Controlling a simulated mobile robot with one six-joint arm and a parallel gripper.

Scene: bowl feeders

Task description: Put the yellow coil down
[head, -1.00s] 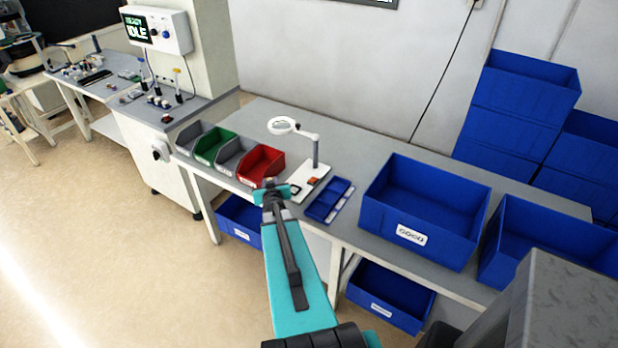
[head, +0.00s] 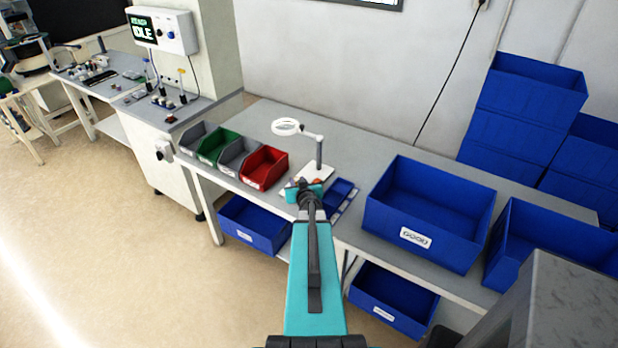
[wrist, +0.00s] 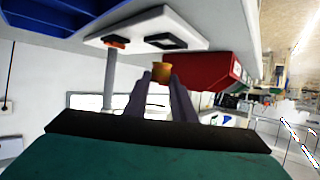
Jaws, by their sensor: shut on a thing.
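The yellow coil (wrist: 162,71) looks orange-yellow and small. It sits between the fingertips of my gripper (wrist: 162,78) in the wrist view, and the gripper is shut on it. In the head view my gripper (head: 304,186) is over the front part of the bench, by the white base (head: 322,171) of the magnifier lamp. I cannot clearly make out the coil there. The white base also shows in the wrist view (wrist: 190,27), with a dark square frame (wrist: 173,43) and a red piece (wrist: 115,42) on it. The gap between coil and base is hard to judge.
A red bin (head: 264,167) stands left of my gripper, with grey and green bins (head: 216,144) beyond. A blue divided tray (head: 341,194) lies just right. The magnifier lamp (head: 319,150) rises behind. A large blue crate (head: 425,215) stands farther right.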

